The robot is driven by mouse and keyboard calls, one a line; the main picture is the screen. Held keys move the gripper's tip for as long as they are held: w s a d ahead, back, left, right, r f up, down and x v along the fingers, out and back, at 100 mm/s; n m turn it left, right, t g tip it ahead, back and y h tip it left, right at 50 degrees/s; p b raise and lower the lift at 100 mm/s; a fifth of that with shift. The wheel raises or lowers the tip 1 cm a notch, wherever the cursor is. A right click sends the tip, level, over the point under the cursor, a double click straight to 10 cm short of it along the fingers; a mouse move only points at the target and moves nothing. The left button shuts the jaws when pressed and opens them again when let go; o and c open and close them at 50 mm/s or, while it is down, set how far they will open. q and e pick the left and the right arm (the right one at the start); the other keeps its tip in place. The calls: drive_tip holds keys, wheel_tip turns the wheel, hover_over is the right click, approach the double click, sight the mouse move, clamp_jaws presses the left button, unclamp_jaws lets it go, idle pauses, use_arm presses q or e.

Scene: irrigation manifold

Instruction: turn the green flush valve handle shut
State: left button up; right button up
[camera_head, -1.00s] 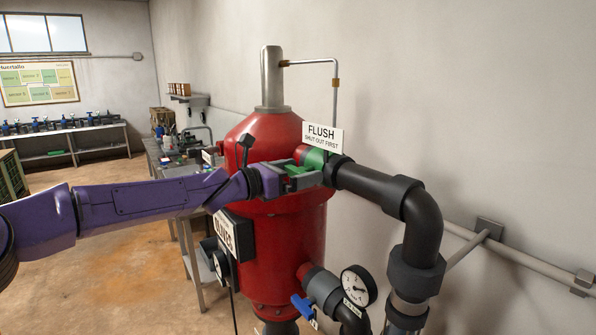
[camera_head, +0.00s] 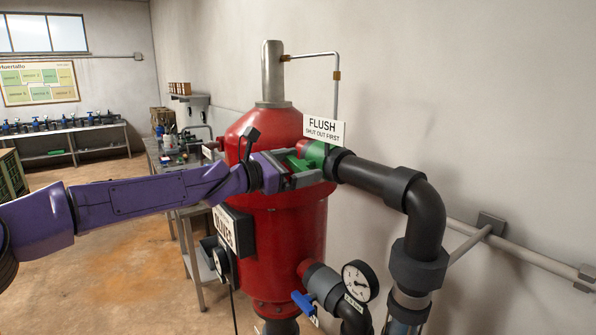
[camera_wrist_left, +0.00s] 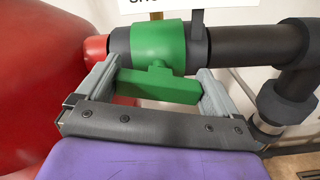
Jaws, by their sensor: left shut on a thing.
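The green flush valve (camera_head: 316,152) sits on the pipe at the right of the red tank's upper part, under the FLUSH sign. Its green handle (camera_wrist_left: 160,87) lies roughly along the pipe in the left wrist view. My left gripper (camera_head: 309,168) is at the valve; its grey fingers (camera_wrist_left: 158,84) stand at the two ends of the handle and are shut on it. In the head view the fingers and arm hide part of the handle. My right gripper is in neither view.
A red tank (camera_head: 275,225) stands close beside my left arm. A black pipe (camera_head: 375,175) runs right from the valve and bends down. A blue-handled valve (camera_head: 303,303) and a gauge (camera_head: 360,281) sit lower down. A wall is close behind.

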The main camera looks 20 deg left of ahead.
use_arm(q)
drive_tip(key=m+b, duration=0.1)
drive_tip(key=m, duration=0.2)
drive_tip(key=shift+d+f+m+b, duration=0.1)
drive_tip(key=shift+f+m+b, duration=0.1)
drive_tip(key=shift+m+b, duration=0.2)
drive_tip(key=m+b, duration=0.1)
drive_tip(key=m, duration=0.2)
drive_tip(key=shift+s+m+b, duration=0.1)
drive_tip(key=shift+m+b, duration=0.2)
drive_tip(key=shift+b, duration=0.05)
drive_tip(key=m+b, duration=0.2)
drive_tip(key=m, duration=0.2)
drive_tip(key=shift+d+f, duration=0.1)
drive_tip(key=shift+f, duration=0.05)
drive_tip(key=shift+m+b, duration=0.8)
drive_tip(key=shift+m, duration=0.9)
drive_tip(key=o, duration=0.7)
drive_tip(key=b+v, duration=0.1)
drive_tip(key=v, duration=0.9)
drive_tip(key=shift+s+b, duration=0.25)
drive_tip(key=shift+b, duration=0.1)
